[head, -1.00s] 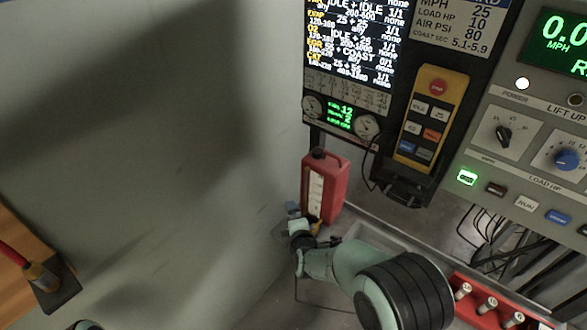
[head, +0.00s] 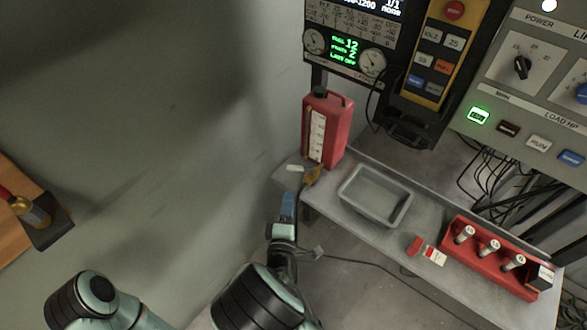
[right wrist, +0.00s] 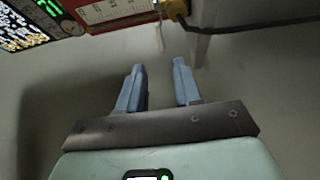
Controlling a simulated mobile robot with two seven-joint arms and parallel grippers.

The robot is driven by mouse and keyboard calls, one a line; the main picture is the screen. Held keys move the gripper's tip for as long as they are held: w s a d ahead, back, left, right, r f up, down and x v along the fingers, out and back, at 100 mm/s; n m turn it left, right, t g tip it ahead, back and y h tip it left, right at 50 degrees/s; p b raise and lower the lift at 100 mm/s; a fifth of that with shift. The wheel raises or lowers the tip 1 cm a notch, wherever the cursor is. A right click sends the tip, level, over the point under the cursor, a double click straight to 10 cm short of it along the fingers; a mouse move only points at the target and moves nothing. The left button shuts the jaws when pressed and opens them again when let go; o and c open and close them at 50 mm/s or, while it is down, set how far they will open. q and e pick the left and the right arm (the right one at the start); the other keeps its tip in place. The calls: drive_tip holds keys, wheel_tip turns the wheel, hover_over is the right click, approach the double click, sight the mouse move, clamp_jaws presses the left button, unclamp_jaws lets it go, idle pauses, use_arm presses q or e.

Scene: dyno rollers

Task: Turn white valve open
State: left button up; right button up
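A small white lever (head: 294,168), which looks like the white valve's handle, sticks out left of a brass-coloured fitting (head: 313,175) at the bench's left end. In the right wrist view the white lever (right wrist: 158,38) hangs beyond the fingertips, roughly midway between them, beside the yellowish fitting (right wrist: 175,8). My right gripper (head: 287,203) is just below the lever in the head view. In the right wrist view its two blue fingers (right wrist: 158,68) are apart with nothing between them. My left arm shows at the lower left; its gripper is out of view.
A red jug (head: 338,132) stands on the bench just behind the fitting. A grey tray (head: 378,221) and a red holder (head: 483,275) with several white-topped pieces lie to the right. Control panels hang above. A cable runs below the bench. The left wall side is open.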

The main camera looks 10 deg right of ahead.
sight(294, 167)
drive_tip(key=b+x, duration=0.1)
drive_tip(key=x, duration=1.2)
drive_tip(key=shift+b, duration=0.4)
use_arm(q)
drive_tip(key=shift+w+a+f+t, duration=0.2)
drive_tip(key=shift+w+f, duration=0.3)
drive_tip(key=shift+w, duration=0.05)
drive_tip(key=shift+w+a+f+t, duration=0.2)
drive_tip(key=shift+w+f, duration=0.3)
use_arm(e)
clamp_jaws()
